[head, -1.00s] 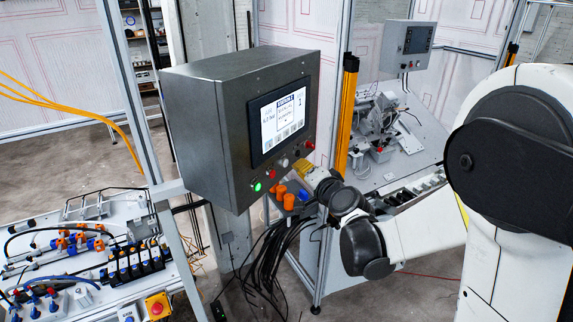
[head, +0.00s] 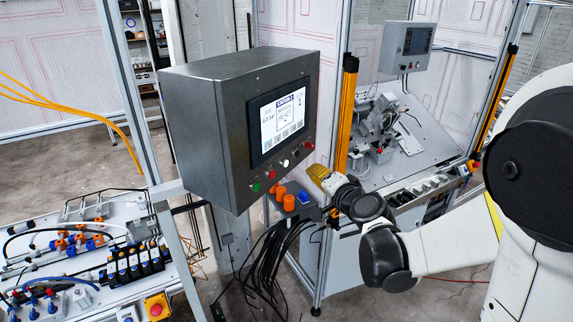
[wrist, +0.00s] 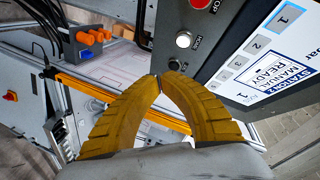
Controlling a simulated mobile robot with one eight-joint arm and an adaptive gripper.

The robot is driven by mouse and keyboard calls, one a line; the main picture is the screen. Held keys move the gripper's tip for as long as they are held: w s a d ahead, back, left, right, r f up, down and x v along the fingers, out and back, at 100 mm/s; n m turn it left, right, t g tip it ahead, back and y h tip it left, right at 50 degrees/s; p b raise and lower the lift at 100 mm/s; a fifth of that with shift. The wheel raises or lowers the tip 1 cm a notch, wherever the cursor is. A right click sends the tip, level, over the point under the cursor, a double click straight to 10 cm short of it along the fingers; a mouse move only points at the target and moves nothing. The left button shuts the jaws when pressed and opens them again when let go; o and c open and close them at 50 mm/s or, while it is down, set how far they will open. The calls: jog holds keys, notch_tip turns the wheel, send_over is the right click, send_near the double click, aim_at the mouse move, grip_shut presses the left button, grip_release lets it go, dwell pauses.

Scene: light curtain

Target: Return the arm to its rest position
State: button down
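My gripper (head: 315,170) is beside the lower right of the grey control box (head: 205,125), apart from its buttons. In the wrist view the two yellow ribbed fingers of my gripper (wrist: 158,78) meet at their tips with nothing between them. My arm is bent, reaching in from the right side of the head view. The box's lit screen (head: 282,122) and its row of buttons face the gripper; the green button (head: 256,188) is at the left end of the row.
A yellow light curtain post (head: 346,115) stands just behind my gripper. A workstation table (head: 425,140) is behind. A pneumatics panel (head: 70,262) is at left.

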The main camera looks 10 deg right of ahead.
jog(key=s+a+f+n+g+b, duration=0.2)
jog(key=s+a+f+n+b, duration=0.1)
jog(key=s+f+b, duration=0.55)
jog(key=s+a+f+n+g+b, duration=0.3)
jog(key=s+f+n+b, duration=0.15)
jog(key=f+b, duration=0.6)
jog(key=s+d+f+n+g+h+b, duration=0.1)
jog(key=s+d+f+b, duration=0.1)
jog(key=s+f+b, duration=0.5)
jog(key=s+d+f+n+g+h+b, duration=0.1)
jog(key=s+d+f+g+b, duration=0.1)
jog(key=s+f+b, duration=0.5)
notch_tip(320, 180, down, 3)
jog(key=shift+s+n+h, duration=0.35)
jog(key=shift+s+h, duration=0.05)
jog(key=shift+s, duration=0.65)
